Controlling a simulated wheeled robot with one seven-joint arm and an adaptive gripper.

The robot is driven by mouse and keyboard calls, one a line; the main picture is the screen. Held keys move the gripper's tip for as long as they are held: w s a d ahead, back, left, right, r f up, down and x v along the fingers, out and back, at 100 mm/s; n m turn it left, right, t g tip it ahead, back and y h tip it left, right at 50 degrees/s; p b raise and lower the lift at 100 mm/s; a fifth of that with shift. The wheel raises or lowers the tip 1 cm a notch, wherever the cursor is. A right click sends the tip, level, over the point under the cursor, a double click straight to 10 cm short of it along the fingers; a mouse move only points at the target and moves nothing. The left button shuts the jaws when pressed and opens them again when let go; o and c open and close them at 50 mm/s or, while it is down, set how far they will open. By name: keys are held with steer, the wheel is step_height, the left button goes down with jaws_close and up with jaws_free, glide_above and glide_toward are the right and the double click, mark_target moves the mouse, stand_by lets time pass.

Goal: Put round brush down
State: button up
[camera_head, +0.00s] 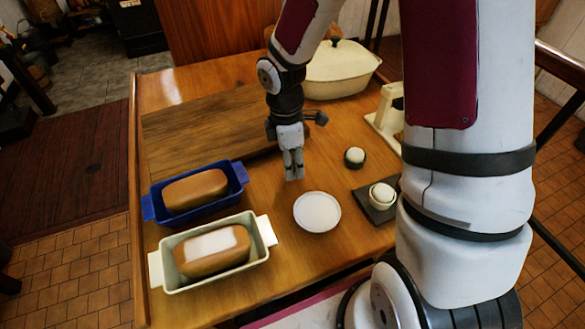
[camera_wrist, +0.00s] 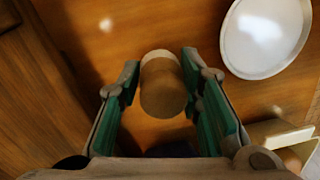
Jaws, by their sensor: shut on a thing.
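My gripper (camera_head: 293,177) points down over the wooden table, left of and behind the small white plate (camera_head: 317,211). In the wrist view, my gripper (camera_wrist: 160,92) has its two fingers on either side of a short tan cylinder, which I take to be the round brush (camera_wrist: 161,85). The fingers are shut on it. In the head view I cannot make out the brush apart from the fingers. The white plate also shows in the wrist view (camera_wrist: 265,35), to the right of the brush. I cannot tell whether the brush touches the table.
A blue dish (camera_head: 148,207) and a cream dish (camera_head: 158,272), each with a brown loaf, stand at left. A wooden board (camera_head: 190,128) lies behind. A lidded pot (camera_head: 340,70), small dark cup (camera_head: 354,158) and dark square tray (camera_head: 366,205) stand right. Bare table surrounds the plate.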

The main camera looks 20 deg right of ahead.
steer(key=shift+f, duration=1.2)
steer(key=shift+f, duration=0.1)
steer(key=o, duration=1.2)
steer(key=shift+o, duration=0.2)
steer(key=r, duration=1.2)
steer(key=shift+w+a+r+p, duration=0.25)
steer(key=shift+w+a+p, duration=0.1)
steer(key=shift+a+p, duration=0.05)
steer(key=s+d+r+m+t, duration=0.1)
steer(key=s+r+m+t, duration=0.4)
steer(key=s+r+m, duration=1)
steer(key=shift+s+r+m+t+y, duration=0.3)
steer(key=shift+s+r, duration=0.15)
steer(key=shift+s, duration=1.7)
